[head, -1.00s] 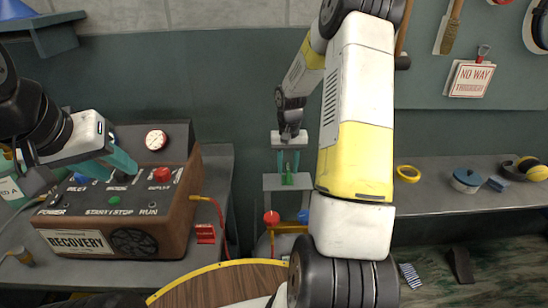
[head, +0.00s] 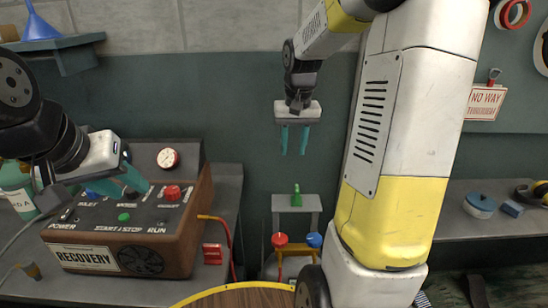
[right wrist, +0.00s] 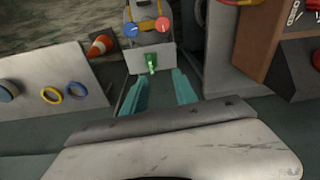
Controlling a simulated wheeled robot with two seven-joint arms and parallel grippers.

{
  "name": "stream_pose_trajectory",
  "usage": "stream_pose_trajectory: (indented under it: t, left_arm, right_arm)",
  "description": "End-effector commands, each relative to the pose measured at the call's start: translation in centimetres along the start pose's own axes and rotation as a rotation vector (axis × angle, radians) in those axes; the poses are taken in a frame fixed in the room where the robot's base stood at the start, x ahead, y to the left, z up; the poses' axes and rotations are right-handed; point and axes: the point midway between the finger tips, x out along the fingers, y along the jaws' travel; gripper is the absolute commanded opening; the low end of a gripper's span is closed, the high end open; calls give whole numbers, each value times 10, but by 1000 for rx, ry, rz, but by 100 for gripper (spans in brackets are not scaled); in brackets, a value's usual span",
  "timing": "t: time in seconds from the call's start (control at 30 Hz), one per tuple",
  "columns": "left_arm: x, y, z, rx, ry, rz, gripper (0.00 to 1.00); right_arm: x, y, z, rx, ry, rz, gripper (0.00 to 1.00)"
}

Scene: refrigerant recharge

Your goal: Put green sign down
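The small green sign (head: 296,195) stands on a grey stand (head: 297,204) at the middle of the head view, against the dark wall. It also shows in the right wrist view (right wrist: 151,63), on the stand's pale top. My right gripper (head: 294,140) is open and empty, straight above the sign with a clear gap between them. Its teal fingers are spread in the right wrist view (right wrist: 157,88). My left gripper (head: 122,182) is over the top panel of the recovery machine (head: 180,235), at the left; its finger gap is not clear.
Below the stand are a red knob (head: 280,239) and a blue knob (head: 314,240). A round wooden table (head: 245,298) with a yellow rim is in front. A shelf (head: 470,225) at the right holds a blue-lidded pot (head: 480,204). My right arm hides much of the right side.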

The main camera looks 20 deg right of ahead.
Motion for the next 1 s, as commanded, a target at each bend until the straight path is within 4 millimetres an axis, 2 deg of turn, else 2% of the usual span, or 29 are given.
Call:
stream_pose_trajectory:
  t: [0.03, 0.2, 0.4, 0.53, 0.7, 1.0]
  left_arm:
    - [0, 0, 0, 0, 0, 0, 36]
    - [0, 0, 0, 0, 0, 0, 36]
    - [0, 0, 0, 0, 0, 0, 36]
    - [0, 0, 0, 0, 0, 0, 36]
    - [0, 0, 0, 0, 0, 0, 36]
    - [0, 0, 0, 0, 0, 0, 36]
  right_arm:
    - [-20, -7, 15, -21, 39, -9, 34]
    - [-63, -25, 68, -81, 149, -56, 34]
    - [-92, -41, 133, -148, 277, -128, 34]
    - [-98, -48, 166, -184, 342, -173, 34]
    - [-99, -52, 190, -208, 390, -209, 34]
    - [-98, -53, 194, -214, 399, -217, 34]
